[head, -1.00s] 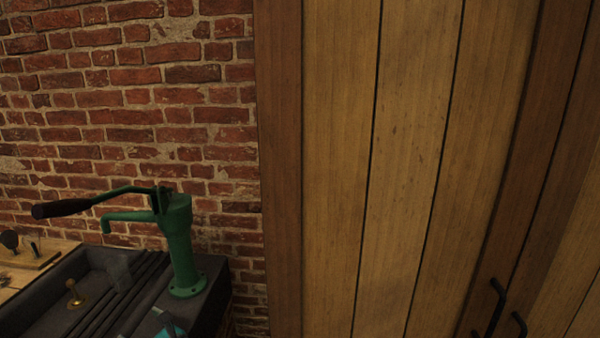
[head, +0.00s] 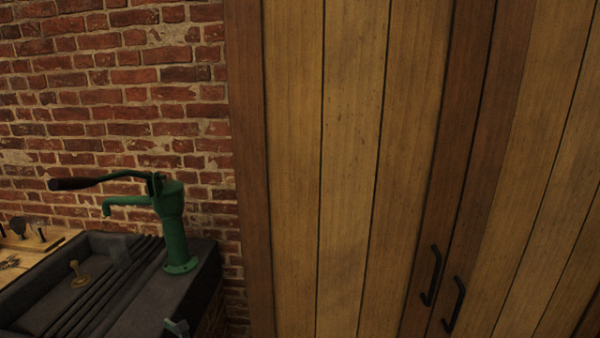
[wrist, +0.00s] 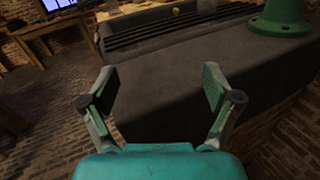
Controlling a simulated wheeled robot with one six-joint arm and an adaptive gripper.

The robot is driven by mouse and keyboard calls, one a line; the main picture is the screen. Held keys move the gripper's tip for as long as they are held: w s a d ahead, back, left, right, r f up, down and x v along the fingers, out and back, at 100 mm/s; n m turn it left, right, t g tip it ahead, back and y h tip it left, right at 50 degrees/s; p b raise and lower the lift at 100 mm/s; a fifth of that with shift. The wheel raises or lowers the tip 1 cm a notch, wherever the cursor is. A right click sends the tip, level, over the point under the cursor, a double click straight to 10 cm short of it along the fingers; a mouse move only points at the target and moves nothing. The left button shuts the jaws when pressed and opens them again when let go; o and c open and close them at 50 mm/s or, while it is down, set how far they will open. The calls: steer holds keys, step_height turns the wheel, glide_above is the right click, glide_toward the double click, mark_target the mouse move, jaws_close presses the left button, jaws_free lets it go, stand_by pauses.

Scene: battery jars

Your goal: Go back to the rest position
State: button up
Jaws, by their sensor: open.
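My gripper (wrist: 160,92) shows in the wrist view with its two fingers spread wide and nothing between them. Beyond the fingers is the dark stone sink (wrist: 165,62) with its grooved drainboard; I cannot tell the exact gap to it. In the head view, a small pale part at the bottom edge, in front of the sink (head: 140,303), looks like a fingertip of my gripper. The rest of the arm is out of view.
A green hand pump (head: 172,228) stands on the sink's right end, its base also in the wrist view (wrist: 280,20). A brass plug (head: 78,274) is in the basin. A wooden cabinet (head: 350,150) with black handles (head: 431,276) fills the right. Brick floor (wrist: 45,120) lies open at left.

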steer(key=s+d+f+m+t+h, duration=0.15)
steer(key=s+d+f+m, duration=0.3)
steer(key=d, duration=0.45)
steer(key=s+d+f+m+t+h, duration=0.1)
steer(key=s+d+f+m+t, duration=0.1)
steer(key=s+d+f+m, duration=0.5)
steer(key=s+d+f+m+t+h, duration=0.1)
steer(key=s+d+m+t, duration=0.3)
steer(key=d, duration=0.6)
steer(key=s+d+m+h, duration=0.5)
steer(key=s+d+m, duration=0.75)
steer(key=d, duration=0.25)
steer(key=s+d+r+m+h, duration=0.2)
steer(key=s+d+r+m, duration=0.1)
steer(key=s+m, duration=0.3)
steer(key=s+d+r+m+h, duration=0.3)
steer(key=s+d+m, duration=0.3)
steer(key=s, duration=0.3)
steer(key=s+d+r+m+h, duration=0.2)
steer(key=s+d+r+m, duration=0.2)
steer(key=s+m, duration=0.3)
steer(key=shift+s+d+r+g+h, duration=0.35)
steer(key=shift+s+r+g, duration=0.1)
steer(key=shift+r, duration=0.25)
